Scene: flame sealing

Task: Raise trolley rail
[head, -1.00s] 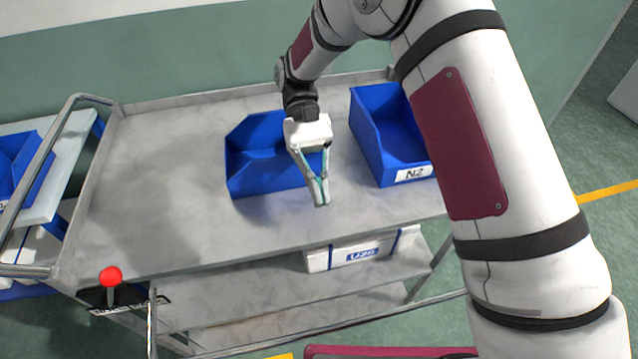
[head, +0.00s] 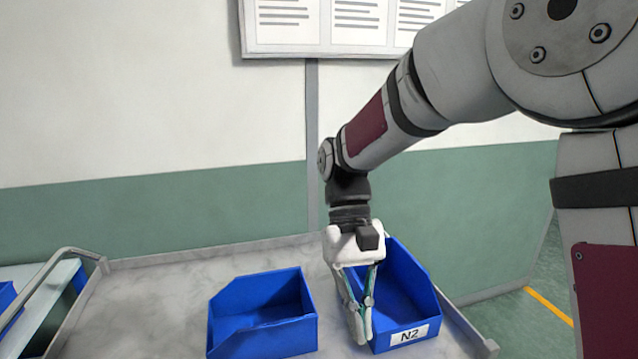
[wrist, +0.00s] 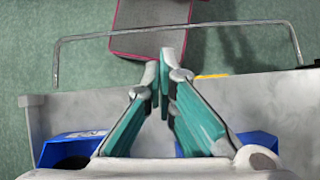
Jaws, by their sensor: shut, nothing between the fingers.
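The trolley rail (wrist: 178,29) is a thin grey metal U-shaped bar in the wrist view. It runs across the top of that picture, beyond the trolley edge, with its two ends coming back toward the trolley top (wrist: 285,95). It does not show in the head view now. My gripper (head: 362,338) points down above the trolley top, in front of the left side of the blue N2 bin in the head view. Its fingers are shut and empty. In the wrist view my gripper (wrist: 162,80) is apart from the rail.
The blue N2 bin (head: 428,306) and another blue bin (head: 262,335) stand on the trolley top. A bent metal handle (head: 78,252) rises at the trolley's left end. A wall with a notice board (head: 300,50) is behind. Green floor (wrist: 80,20) is clear beside the rail.

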